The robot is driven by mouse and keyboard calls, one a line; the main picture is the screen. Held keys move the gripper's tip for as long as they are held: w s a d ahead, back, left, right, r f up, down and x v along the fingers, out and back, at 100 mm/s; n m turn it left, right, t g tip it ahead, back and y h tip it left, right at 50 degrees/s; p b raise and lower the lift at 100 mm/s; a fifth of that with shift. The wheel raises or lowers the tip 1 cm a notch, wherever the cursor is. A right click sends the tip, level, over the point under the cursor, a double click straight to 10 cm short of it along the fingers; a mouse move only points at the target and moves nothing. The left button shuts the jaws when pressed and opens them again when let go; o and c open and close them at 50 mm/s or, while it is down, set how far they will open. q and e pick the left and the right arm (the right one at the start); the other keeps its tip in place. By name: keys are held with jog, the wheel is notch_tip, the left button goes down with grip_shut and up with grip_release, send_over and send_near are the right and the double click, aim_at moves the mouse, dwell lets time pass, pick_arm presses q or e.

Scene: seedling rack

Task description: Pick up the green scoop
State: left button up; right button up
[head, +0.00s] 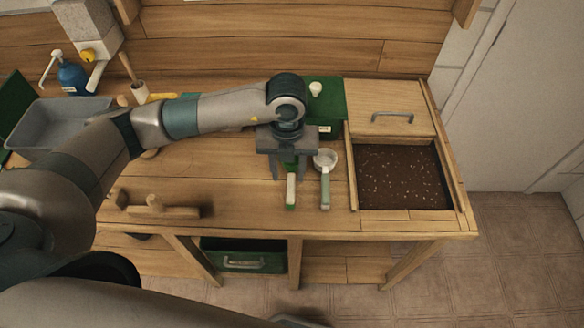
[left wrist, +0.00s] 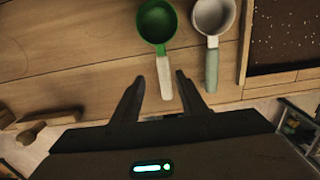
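The green scoop has a green bowl and a pale handle. In the left wrist view the scoop (left wrist: 157,24) lies on the wooden bench, its handle pointing towards my gripper. In the head view the handle of the green scoop (head: 291,191) shows below my left gripper (head: 288,174), which partly hides the bowl. My left gripper is open and points down over the scoop. In the left wrist view the handle's end lies between the two fingertips (left wrist: 159,77), with a gap on both sides. I cannot tell the height left above it. My right gripper is out of view.
A whitish scoop with a grey-green handle (head: 325,190) lies close to the right, also in the left wrist view (left wrist: 212,18). A soil bin (head: 352,185) is sunk in the bench further right. A wooden tool (head: 160,211) lies to the left. The front bench strip is clear.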

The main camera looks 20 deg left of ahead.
aim_at(291, 183)
pick_arm(q)
jog(key=shift+d+f+p, duration=0.15)
jog(key=shift+f+p, duration=0.25)
jog(key=shift+p, duration=0.2)
jog(key=f, duration=0.1)
jog(key=f+p, duration=0.1)
jog(key=f, duration=0.1)
jog(key=shift+s+d+p, duration=0.1)
jog(key=shift+d+p, duration=0.15)
jog(key=shift+p, duration=0.1)
jog(key=shift+f, duration=0.7)
jog(key=shift+c, duration=0.6)
grip_shut()
